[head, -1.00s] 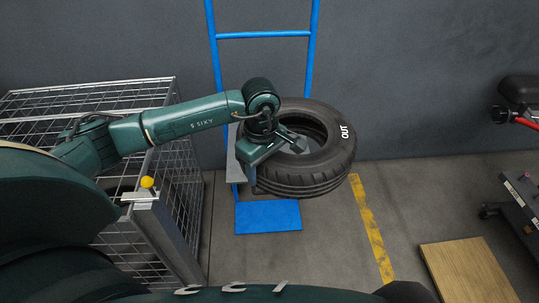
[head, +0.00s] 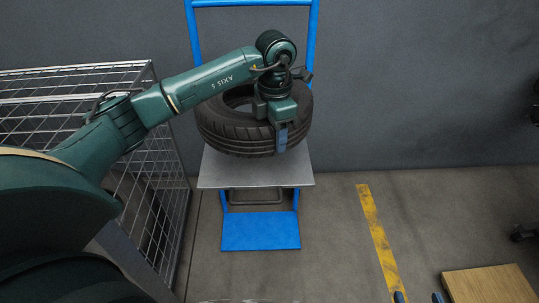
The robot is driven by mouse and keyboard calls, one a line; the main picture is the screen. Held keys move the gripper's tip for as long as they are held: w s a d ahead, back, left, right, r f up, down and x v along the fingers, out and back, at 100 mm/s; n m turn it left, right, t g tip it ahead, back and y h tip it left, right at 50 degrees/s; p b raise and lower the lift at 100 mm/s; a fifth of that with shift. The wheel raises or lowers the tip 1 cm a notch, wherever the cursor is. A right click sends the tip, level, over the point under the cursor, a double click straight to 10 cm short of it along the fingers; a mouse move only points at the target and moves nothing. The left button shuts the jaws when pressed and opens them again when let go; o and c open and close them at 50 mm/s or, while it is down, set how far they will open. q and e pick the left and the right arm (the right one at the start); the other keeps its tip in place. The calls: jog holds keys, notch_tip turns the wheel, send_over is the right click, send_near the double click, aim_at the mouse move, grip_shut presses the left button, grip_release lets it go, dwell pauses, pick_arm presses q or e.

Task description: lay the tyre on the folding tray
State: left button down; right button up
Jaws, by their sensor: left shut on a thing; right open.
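The black tyre (head: 235,132) lies roughly flat, over the back part of the grey folding tray (head: 250,177) in the head view. I cannot tell whether it touches the tray. The tray sticks out level from the blue hand truck (head: 191,45). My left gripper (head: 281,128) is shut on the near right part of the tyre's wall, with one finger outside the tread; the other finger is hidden. My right gripper (head: 418,298) shows only its two blue fingertips at the bottom edge, apart and with nothing between them.
A wire mesh cage (head: 150,170) stands close on the left, under my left arm. The truck's blue foot plate (head: 261,231) is on the floor below the tray. A yellow floor line (head: 377,235) and a wooden board (head: 490,285) are to the right. The floor between is clear.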

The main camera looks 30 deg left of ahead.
pick_arm(q)
notch_tip(320, 180, down, 8)
jog(key=shift+f+b, duration=0.1)
jog(key=shift+b, duration=0.7)
pick_arm(e)
jog(key=shift+w+a+t, duration=0.15)
jog(key=shift+w+t, duration=0.15)
jog(key=shift+t, duration=0.3)
pick_arm(q)
jog(key=c, duration=0.6)
grip_release()
jog(key=shift+f, duration=0.1)
pick_arm(e)
jog(key=shift+y, duration=0.3)
pick_arm(q)
jog(key=shift+r, duration=0.35)
notch_tip(320, 180, up, 12)
jog(key=p, duration=0.2)
jog(key=shift+s+f+p, duration=0.1)
jog(key=shift+f+p, duration=0.1)
jog(key=shift+p, duration=0.1)
pick_arm(e)
jog(key=shift+s+d+r+g+h, duration=0.1)
jog(key=shift+s+d+g+h, duration=0.25)
jog(key=shift+g, duration=0.55)
jog(key=shift+s+a, duration=0.1)
jog(key=shift+s, duration=0.05)
